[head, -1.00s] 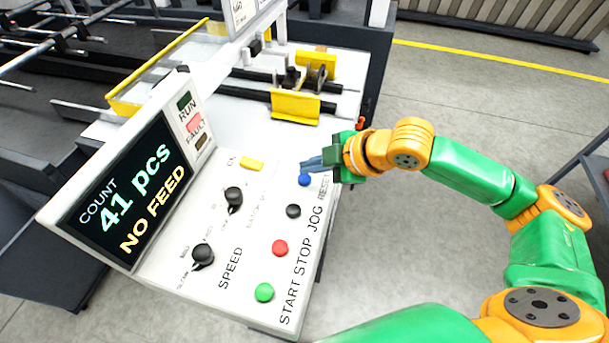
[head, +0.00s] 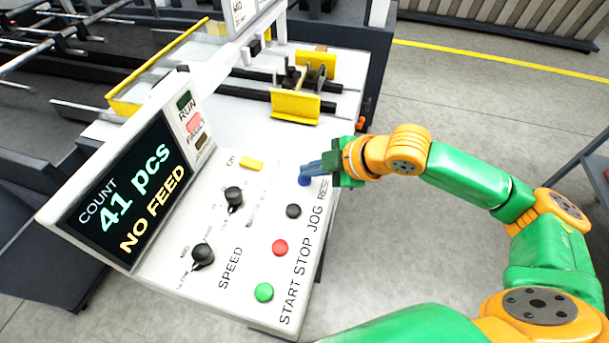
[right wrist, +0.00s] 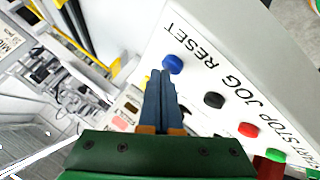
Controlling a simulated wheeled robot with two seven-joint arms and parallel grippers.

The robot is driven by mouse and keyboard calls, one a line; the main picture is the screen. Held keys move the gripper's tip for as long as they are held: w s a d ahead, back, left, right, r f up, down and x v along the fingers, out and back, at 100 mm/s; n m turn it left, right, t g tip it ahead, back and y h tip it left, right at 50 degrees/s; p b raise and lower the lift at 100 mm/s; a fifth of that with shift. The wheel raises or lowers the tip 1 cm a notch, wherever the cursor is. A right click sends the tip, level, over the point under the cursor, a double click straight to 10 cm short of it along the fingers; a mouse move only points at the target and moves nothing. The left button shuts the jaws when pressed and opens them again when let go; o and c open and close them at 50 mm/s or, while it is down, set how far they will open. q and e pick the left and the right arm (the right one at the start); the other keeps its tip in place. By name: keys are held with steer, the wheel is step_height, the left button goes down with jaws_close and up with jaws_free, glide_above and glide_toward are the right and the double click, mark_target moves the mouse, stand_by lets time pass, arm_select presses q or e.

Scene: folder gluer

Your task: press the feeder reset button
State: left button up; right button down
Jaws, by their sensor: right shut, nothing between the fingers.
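The blue reset button (head: 305,181) sits at the far end of the button row on the sloped white panel. It also shows in the right wrist view (right wrist: 173,63), beside the word RESET. My right gripper (head: 304,171) is shut and empty. Its fingertips are at the blue button and partly cover it in the head view. In the right wrist view the fingertips (right wrist: 160,74) lie just short of the button; I cannot tell whether they touch it. My left gripper is not in view.
The black JOG (head: 293,211), red STOP (head: 280,247) and green START (head: 264,292) buttons line the panel edge. Two black knobs (head: 234,196) and a yellow switch (head: 251,163) stand nearby. The screen (head: 127,194) reads 41 pcs, NO FEED. Yellow guides (head: 296,106) lie beyond.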

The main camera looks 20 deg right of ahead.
mark_target(311, 179)
steer(key=shift+f, duration=0.3)
stand_by(0.5)
steer(key=shift+r+p, duration=0.9)
steer(key=shift+p, duration=0.2)
step_height(311, 179, up, 5)
steer(key=p, duration=0.6)
steer(key=shift+r, duration=0.15)
steer(key=shift+f, duration=0.2)
